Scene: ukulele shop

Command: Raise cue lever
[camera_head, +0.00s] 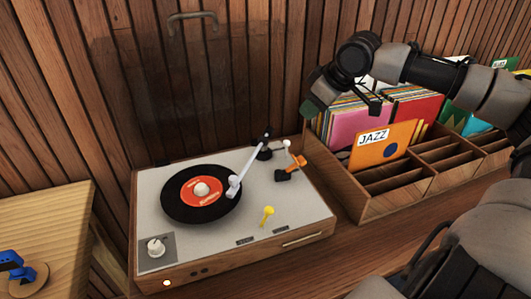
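A record player (150,212) with a pale top and wooden sides stands on the wooden counter. A black record with a red label (201,190) lies on its platter. The silver tonearm (250,165) reaches over the record, its head at the record's right edge. An orange lever (294,168) stands right of the tonearm base and a small yellow lever (267,214) sits at the front right of the deck. I cannot tell for sure which is the cue lever. My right gripper (335,103) hangs above and behind the orange lever, apart from it. My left gripper is out of view.
A wooden record crate (365,205) with sleeves and an orange JAZZ sleeve (385,145) stands close on the right. A clear raised lid (190,90) stands behind the deck. A lighter wooden table (50,225) with a blue object (14,264) is at left.

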